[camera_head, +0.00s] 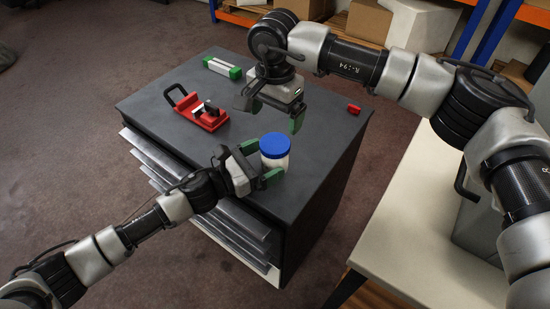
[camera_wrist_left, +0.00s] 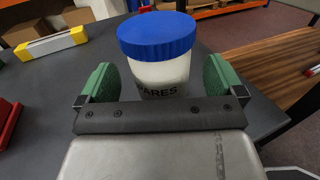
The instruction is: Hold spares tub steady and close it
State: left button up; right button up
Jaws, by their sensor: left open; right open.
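The spares tub (camera_head: 276,160) is a white, round jar standing upright on the dark cabinet top, near its front right edge. A ribbed blue lid (camera_head: 275,144) sits level on its top; whether it is tight I cannot tell. My left gripper (camera_head: 262,163) is open, with its green finger pads on either side of the tub. In the left wrist view, the tub (camera_wrist_left: 160,76) shows part of the word "SPARES" between the pads, with gaps visible beside it. My right gripper (camera_head: 269,113) is open and empty, above and behind the lid.
A red tool with a handle (camera_head: 197,110) lies left on the cabinet top (camera_head: 235,140). A green-and-white block (camera_head: 222,67) lies at the back, a small red piece (camera_head: 353,109) at the right. A pale table (camera_head: 430,245) stands to the right. Shelves with boxes are behind.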

aim_at(275, 143)
pick_arm(q)
jog(key=shift+x, duration=1.4)
jog(key=c, duration=1.4)
grip_shut()
pick_arm(e)
jog(key=shift+n, duration=0.3)
jog(key=n, duration=0.6)
jog(key=shift+n, duration=0.3)
jog(key=n, duration=0.6)
jog(key=shift+r, duration=0.1)
jog(key=shift+f, duration=4.05)
jog(key=shift+c, duration=0.2)
